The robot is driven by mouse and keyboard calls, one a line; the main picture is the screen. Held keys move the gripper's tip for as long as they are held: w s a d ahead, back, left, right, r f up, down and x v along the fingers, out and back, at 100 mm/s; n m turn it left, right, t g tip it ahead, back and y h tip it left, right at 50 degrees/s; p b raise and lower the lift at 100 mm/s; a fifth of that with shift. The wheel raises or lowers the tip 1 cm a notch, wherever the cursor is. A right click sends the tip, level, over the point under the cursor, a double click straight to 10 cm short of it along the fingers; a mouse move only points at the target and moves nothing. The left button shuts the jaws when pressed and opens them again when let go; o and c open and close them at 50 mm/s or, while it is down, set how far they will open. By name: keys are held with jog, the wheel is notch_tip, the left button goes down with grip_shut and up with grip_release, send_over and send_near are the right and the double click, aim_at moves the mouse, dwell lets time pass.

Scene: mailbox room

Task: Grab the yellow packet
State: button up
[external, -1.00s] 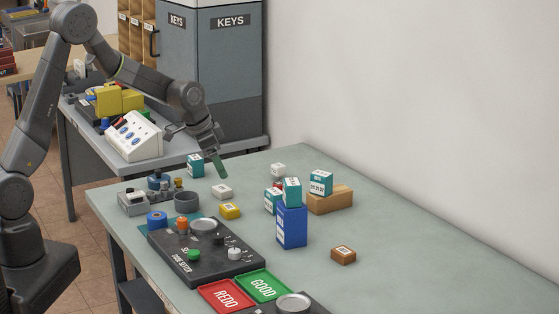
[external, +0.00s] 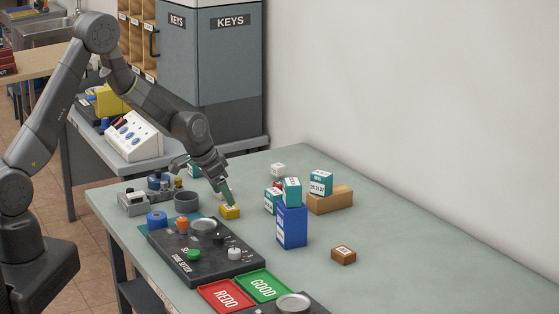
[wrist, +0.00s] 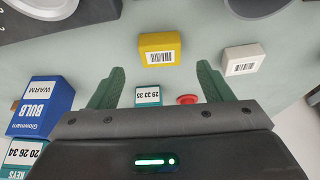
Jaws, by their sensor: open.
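The yellow packet (external: 230,211) lies on the green-grey table, just below my gripper's fingertips in the external view. It has a white barcode label, and in the wrist view the yellow packet (wrist: 160,48) is just beyond and between the fingertips. My gripper (wrist: 160,80) is open with green fingers and nothing between them at the packet's level. In the external view my gripper (external: 227,197) points down at the packet. Whether a finger touches it cannot be told.
A white packet (wrist: 245,58) lies right of the yellow one in the wrist view. A blue box (external: 292,227) with a teal box (external: 292,191) on top stands to the right. A black fixture (external: 207,253) is in front, a grey ring (external: 187,201) to the left.

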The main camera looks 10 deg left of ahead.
aim_at(227, 207)
jog(key=shift+p+x, duration=0.65)
jog(key=shift+x, duration=1.9)
jog(key=shift+a, duration=0.25)
jog(key=shift+c, duration=0.4)
jog(key=c, duration=1)
